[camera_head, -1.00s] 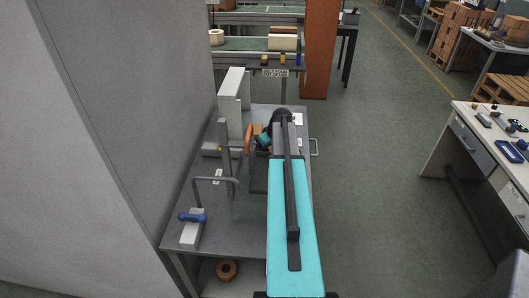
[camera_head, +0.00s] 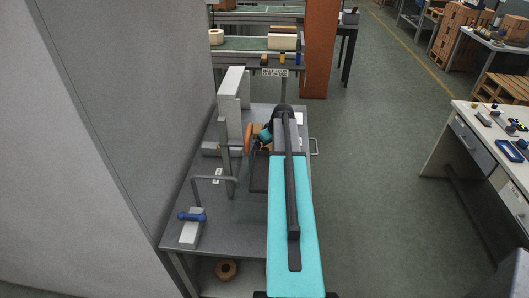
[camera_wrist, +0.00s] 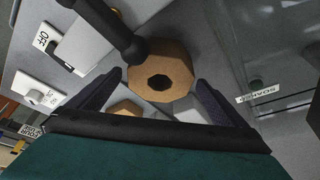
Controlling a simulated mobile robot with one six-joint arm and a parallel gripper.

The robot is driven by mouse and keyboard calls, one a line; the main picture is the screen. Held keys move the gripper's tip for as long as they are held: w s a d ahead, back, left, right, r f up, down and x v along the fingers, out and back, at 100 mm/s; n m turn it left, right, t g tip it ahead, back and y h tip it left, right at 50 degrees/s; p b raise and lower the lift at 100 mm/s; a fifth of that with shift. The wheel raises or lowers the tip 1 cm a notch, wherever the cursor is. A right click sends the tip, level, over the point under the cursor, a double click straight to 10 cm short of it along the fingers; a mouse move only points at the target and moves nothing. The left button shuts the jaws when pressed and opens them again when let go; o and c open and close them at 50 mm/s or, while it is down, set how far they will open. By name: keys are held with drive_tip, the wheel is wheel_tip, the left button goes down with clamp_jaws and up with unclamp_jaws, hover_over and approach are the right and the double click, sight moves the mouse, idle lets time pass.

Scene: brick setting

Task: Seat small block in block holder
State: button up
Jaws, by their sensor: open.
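In the wrist view, a tan eight-sided piece with a dark hole (camera_wrist: 160,79) lies ahead, between the fingertips of my gripper (camera_wrist: 159,77). The dark fingers stand wide apart, and no grip on the piece shows. A smaller tan block (camera_wrist: 125,108) shows low between the fingers, near the left one and partly hidden by my gripper body. I cannot tell for certain which piece is the small block and which is the block holder. In the head view my gripper (camera_head: 262,138) is over the grey workbench, beside an orange disc (camera_head: 248,138), and my arm hides much of that area.
In the wrist view a black rod with a round knob (camera_wrist: 134,48) stands close to the left finger, and switch boxes (camera_wrist: 38,90) lie left. The grey bench (camera_head: 240,225) carries a tall upright (camera_head: 231,90) and a blue-handled device (camera_head: 192,228).

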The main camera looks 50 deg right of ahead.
drive_tip(key=b+v, duration=0.2)
drive_tip(key=v, duration=0.8)
drive_tip(key=shift+o, duration=0.4)
drive_tip(key=shift+r+b, duration=0.1)
drive_tip(key=shift+b, duration=0.35)
drive_tip(key=shift+b+v, duration=0.85)
drive_tip(key=shift+b, duration=0.15)
drive_tip(key=shift+w, duration=0.2)
drive_tip(key=shift+p+x, duration=0.9)
drive_tip(key=shift+x, duration=3.35)
drive_tip(key=shift+s, duration=0.1)
